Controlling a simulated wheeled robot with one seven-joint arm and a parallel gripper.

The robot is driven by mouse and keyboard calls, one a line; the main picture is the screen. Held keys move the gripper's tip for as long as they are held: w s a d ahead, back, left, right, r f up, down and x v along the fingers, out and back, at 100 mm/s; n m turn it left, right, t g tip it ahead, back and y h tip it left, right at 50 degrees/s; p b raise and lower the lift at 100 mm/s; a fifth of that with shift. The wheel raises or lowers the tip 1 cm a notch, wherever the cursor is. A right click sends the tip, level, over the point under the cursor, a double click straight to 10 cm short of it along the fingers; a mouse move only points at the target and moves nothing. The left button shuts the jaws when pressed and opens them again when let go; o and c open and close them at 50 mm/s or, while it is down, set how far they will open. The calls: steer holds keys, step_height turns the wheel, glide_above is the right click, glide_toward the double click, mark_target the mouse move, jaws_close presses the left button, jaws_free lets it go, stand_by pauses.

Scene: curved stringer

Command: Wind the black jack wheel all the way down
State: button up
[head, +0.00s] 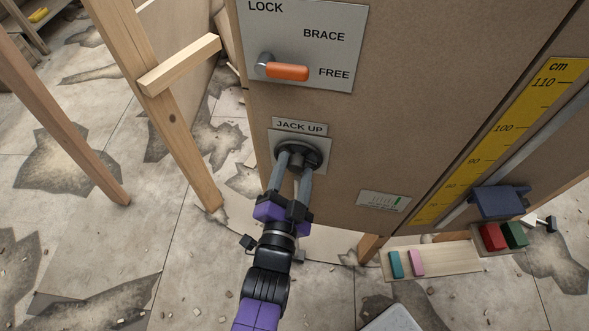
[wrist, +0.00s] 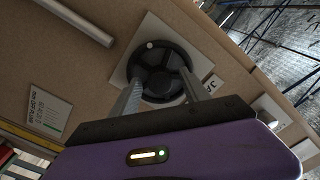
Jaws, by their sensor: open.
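The black jack wheel (head: 298,156) sits on a pale square plate under a "JACK UP" label (head: 299,126) on the brown panel. In the wrist view the wheel (wrist: 160,68) is a round black disc with a small light knob near its upper left rim. My gripper (head: 293,160) is at the wheel, its two grey fingers spread apart and reaching toward it. In the wrist view the fingertips (wrist: 163,82) lie on either side of the wheel's lower part. I cannot tell whether they touch it.
An orange-handled lever (head: 285,71) points at "FREE" above the wheel. A yellow cm scale (head: 505,130) with a dark blue slider block (head: 499,201) is at right. A small shelf (head: 440,262) holds coloured blocks. Wooden posts (head: 165,105) stand left. A small gauge card (head: 383,201) is right of the wheel.

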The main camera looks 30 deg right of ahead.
jaws_close()
steer(key=shift+n+p, duration=0.55)
steer(key=shift+n, duration=0.25)
jaws_free()
steer(key=v, duration=0.8)
steer(key=shift+b, duration=0.4)
